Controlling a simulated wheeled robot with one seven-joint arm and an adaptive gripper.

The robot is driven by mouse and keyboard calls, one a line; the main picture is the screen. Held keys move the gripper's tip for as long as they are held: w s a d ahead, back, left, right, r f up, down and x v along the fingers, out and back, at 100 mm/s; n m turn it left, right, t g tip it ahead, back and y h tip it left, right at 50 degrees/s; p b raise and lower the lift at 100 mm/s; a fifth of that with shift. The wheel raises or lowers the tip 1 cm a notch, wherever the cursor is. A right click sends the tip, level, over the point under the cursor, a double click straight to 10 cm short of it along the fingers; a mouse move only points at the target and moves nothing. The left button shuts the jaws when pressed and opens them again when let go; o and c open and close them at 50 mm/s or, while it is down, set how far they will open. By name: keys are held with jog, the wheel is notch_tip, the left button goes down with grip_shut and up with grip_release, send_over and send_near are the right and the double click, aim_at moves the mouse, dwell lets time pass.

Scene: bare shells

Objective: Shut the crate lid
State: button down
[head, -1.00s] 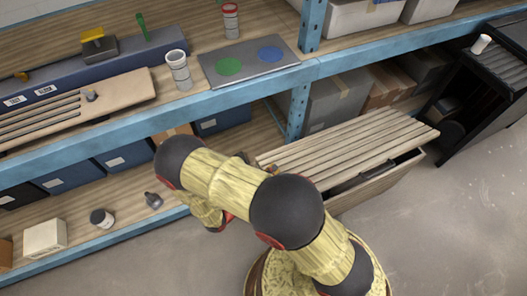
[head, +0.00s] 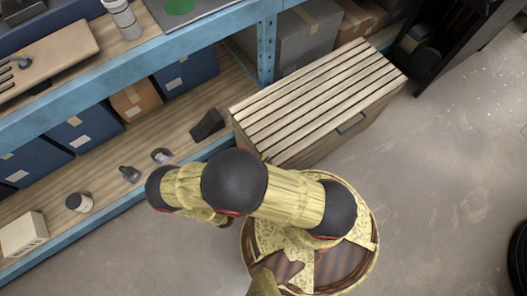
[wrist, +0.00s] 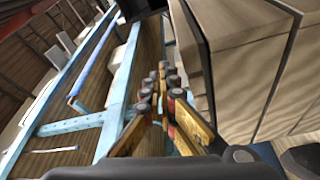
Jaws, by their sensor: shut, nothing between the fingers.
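The wooden crate (head: 335,142) stands on the floor against the shelf in the head view. Its slatted lid (head: 315,96) lies flat on top, with no open gap visible along the front. A dark handle shows on the front face. In the wrist view the crate (wrist: 245,85) fills the right side, close beside my gripper (wrist: 167,82). My gripper's fingers are together with nothing between them, apart from the crate as far as I can tell. In the head view my gripper is mostly hidden behind my arm, left of the crate.
The blue shelf upright (head: 266,52) stands behind the crate's left end. A dark block (head: 207,125) and several small items lie on the lower shelf. A black cabinet (head: 462,45) stands at the right. The floor (head: 430,190) in front of the crate is clear.

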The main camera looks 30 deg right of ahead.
jog(key=shift+s+f+m, duration=0.1)
jog(key=shift+f+m, duration=0.3)
jog(key=shift+f, duration=0.75)
jog(key=shift+f, duration=0.1)
